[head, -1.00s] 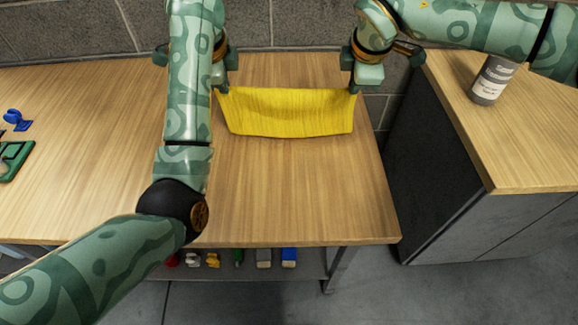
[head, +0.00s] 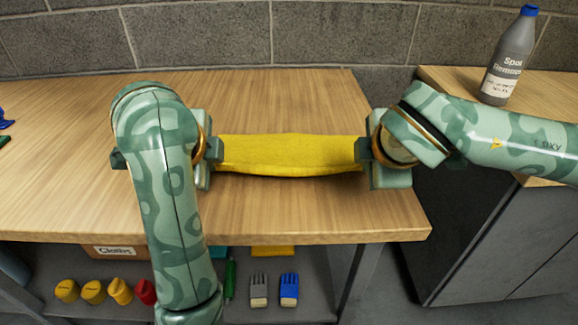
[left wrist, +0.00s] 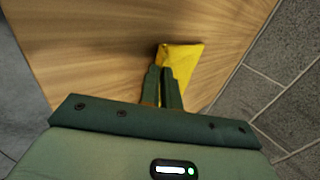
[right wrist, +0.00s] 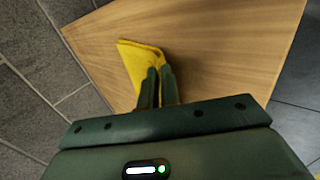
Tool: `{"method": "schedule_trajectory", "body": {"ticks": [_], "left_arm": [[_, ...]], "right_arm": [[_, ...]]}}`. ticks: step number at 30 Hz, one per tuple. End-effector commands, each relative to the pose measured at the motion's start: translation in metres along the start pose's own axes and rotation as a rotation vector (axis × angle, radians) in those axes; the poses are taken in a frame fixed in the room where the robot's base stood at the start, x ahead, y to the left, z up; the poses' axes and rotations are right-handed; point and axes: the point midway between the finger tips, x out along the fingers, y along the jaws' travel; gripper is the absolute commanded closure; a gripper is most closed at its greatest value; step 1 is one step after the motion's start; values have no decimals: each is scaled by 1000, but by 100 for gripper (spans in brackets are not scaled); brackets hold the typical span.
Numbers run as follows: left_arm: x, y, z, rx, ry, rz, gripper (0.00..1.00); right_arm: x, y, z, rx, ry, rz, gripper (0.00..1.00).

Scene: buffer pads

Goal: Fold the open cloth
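The yellow cloth (head: 288,153) shows in the head view as a narrow band across the wooden table, stretched between my two grippers. My left gripper (head: 212,163) is at its left end and my right gripper (head: 364,152) at its right end. In the left wrist view the fingers (left wrist: 162,70) are close together on a corner of the cloth (left wrist: 182,62), with yellow between them. In the right wrist view the fingers (right wrist: 158,70) are likewise close together on a cloth corner (right wrist: 138,58). My wrists hide the cloth's ends in the head view.
The table (head: 300,215) is clear in front of the cloth. A lower shelf holds brushes (head: 289,289), several yellow pieces (head: 93,291) and a labelled box (head: 112,252). A block wall is behind.

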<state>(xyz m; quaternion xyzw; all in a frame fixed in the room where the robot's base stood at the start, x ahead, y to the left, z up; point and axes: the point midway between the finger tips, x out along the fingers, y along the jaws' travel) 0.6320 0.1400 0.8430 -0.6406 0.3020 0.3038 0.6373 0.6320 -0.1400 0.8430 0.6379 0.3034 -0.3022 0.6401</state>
Motion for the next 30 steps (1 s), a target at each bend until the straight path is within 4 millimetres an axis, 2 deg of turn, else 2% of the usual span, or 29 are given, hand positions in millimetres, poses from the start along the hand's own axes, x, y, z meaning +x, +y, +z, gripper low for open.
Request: {"method": "schedule_trajectory", "body": {"ticks": [10,12,14,26,30], "left_arm": [[1,2,0,1,0,-16,100],[1,2,0,1,0,-16,77],[1,2,0,1,0,-16,60],[1,2,0,1,0,-15,60],[-7,-4,0,0,1,-18,60]], "right_arm": [[1,-2,0,0,0,16,100],[1,-2,0,0,0,16,76],[1,-2,0,0,0,16,60],[1,-2,0,-1,0,15,60],[-7,4,0,0,0,17,60]]}}
